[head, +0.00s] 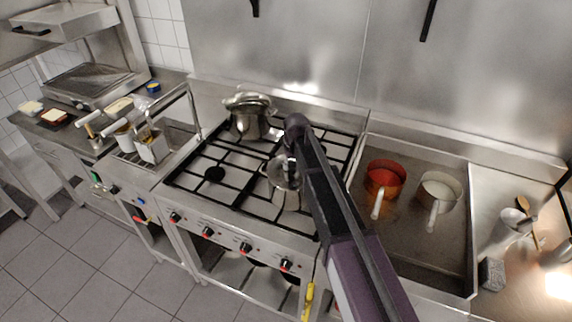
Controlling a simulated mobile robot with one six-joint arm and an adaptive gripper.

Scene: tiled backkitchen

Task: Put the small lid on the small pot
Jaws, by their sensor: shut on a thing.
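The small pot (286,197) is a shiny steel pot standing on the front right part of the black hob grate. The small lid (283,174) is a round, shiny disc over the pot's mouth. I cannot tell whether it rests on the rim or is held just above it. My gripper (289,157) points down over the lid and is shut on it, largely hidden by my dark arm. My arm also covers the right side of the pot and lid.
A larger lidded steel pot (250,118) stands at the back of the hob (213,174). To the right, a red pan (385,174) and a pale pan (440,188) sit on a flat steel surface. Fryer baskets (152,146) are at left. The hob's front left is clear.

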